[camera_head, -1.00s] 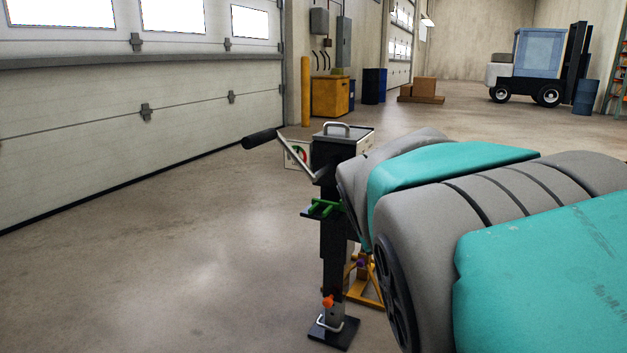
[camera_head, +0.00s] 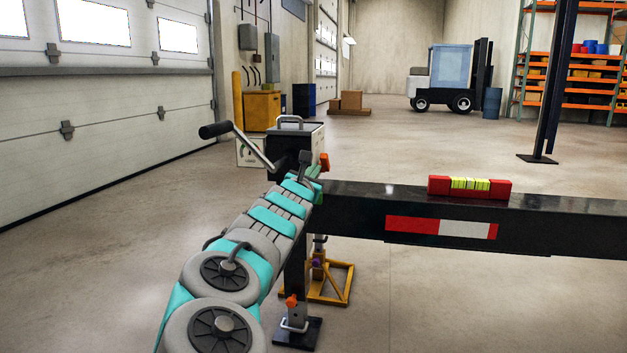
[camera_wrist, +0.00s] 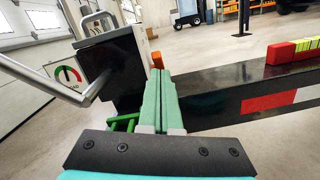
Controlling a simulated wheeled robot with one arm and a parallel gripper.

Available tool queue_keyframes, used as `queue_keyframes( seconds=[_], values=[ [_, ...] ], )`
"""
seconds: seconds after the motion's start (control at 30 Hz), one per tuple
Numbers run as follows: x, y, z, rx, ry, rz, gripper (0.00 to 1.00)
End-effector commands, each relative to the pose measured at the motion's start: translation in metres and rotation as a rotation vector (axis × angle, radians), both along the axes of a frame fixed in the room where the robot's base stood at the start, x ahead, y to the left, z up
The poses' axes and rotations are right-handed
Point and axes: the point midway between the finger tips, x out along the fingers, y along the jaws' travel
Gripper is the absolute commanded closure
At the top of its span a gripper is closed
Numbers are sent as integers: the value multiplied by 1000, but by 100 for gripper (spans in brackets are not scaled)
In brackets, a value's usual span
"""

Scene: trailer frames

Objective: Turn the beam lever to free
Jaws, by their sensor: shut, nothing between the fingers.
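A black beam (camera_head: 365,205) with a red spirit level (camera_head: 437,186) on it runs right from the jack post (camera_head: 296,265). A small orange-tipped part (camera_head: 324,162) stands at the beam's left end; it also shows in the wrist view (camera_wrist: 157,60). A green lever-like part (camera_wrist: 122,124) shows left of my fingers in the wrist view. No label shows which part is the beam lever. My gripper (camera_wrist: 158,78) is shut and empty, its green fingers together beside the beam end. My arm hides part of the post in the head view.
The jack's crank handle (camera_head: 216,130) sticks out to the left. A white box with a dial (camera_wrist: 68,75) stands behind it. A yellow stand (camera_head: 335,285) is under the beam. Open floor lies left. A forklift (camera_head: 450,80) and shelves are far back.

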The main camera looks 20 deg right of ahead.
Motion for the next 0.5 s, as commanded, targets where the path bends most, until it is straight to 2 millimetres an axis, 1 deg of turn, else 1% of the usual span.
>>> queue_keyframes(
  seconds=[0.03, 0.1, 0.2, 0.3, 0.5],
  values=[
    [7, -4, -23, -72, 75, 1, 100],
    [14, -6, -44, -150, 158, 5, 100],
    [19, -7, -61, -211, 228, 11, 100],
    [23, -9, -64, -229, 250, 13, 100],
    [37, -18, -59, -229, 246, 15, 100]
  ],
)
